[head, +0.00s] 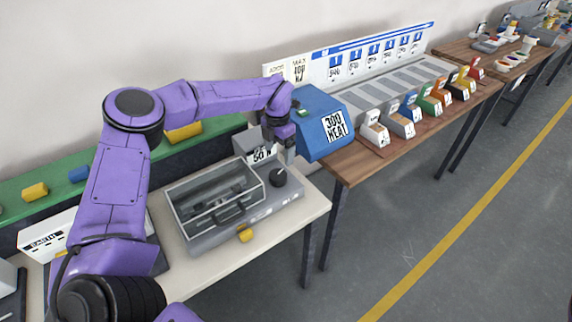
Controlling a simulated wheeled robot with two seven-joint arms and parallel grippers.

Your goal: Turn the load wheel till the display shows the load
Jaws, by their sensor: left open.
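The grey press machine (215,232) stands on the pale bench, with a clear-lidded chamber and a black front handle. A black round knob (279,178), which looks like the load wheel, sits on its right end. A white panel behind the knob, apparently the display (262,155), reads about "50 N"; my gripper partly covers this area and the text is small. My left gripper (289,150) is open and points down above and slightly behind the knob, apart from it. My right gripper is not in view.
A blue box labelled "300 HEAT" (322,128) stands close to the right of my gripper. A wooden table (375,162) holds several coloured labelled blocks. A yellow piece (245,234) is at the machine's front. A green shelf (60,176) runs behind the bench. The floor at right is clear.

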